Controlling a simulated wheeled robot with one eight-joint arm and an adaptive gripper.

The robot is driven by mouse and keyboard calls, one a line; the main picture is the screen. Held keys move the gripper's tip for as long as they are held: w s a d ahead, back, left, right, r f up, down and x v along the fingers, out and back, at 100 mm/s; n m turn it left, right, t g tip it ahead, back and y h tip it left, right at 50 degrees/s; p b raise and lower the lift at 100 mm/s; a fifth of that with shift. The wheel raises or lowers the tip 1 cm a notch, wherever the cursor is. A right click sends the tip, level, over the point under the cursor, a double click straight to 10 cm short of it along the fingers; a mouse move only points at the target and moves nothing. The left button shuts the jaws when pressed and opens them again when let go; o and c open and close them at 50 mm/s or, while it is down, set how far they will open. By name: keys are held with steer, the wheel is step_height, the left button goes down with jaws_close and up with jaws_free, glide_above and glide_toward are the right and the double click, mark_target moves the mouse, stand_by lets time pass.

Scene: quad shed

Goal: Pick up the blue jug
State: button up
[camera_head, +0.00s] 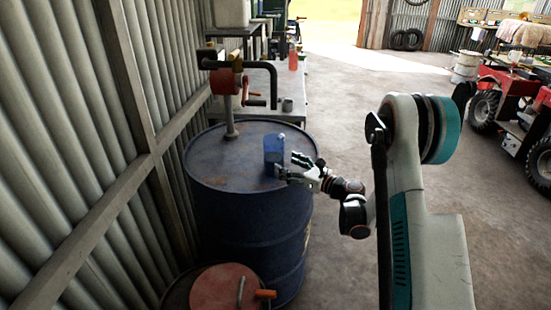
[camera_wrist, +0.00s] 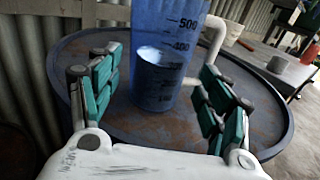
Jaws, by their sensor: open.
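The blue jug (camera_head: 274,150) stands upright on top of a dark blue drum (camera_head: 215,165), near the drum's right side. It is translucent with dark measuring marks, which show in the wrist view (camera_wrist: 165,50). My gripper (camera_head: 298,167) is at the right of the jug in the head view, level with its lower part. In the wrist view my gripper (camera_wrist: 160,90) is open, with one finger on each side of the jug and gaps between fingers and jug. The jug's top is cut off in the wrist view.
A hand pump (camera_head: 228,80) with a dark pipe rises from the drum behind the jug. A corrugated wall (camera_head: 60,130) is close on the left. A grey mug (camera_head: 287,105) stands on a bench behind. A red-lidded drum (camera_head: 225,287) stands in front.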

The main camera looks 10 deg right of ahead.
mark_target(273, 157)
steer(key=b+x, duration=0.2)
steer(key=x, duration=0.5)
steer(key=shift+w, duration=0.25)
steer(key=shift+r, duration=0.15)
steer(key=c, duration=1.2)
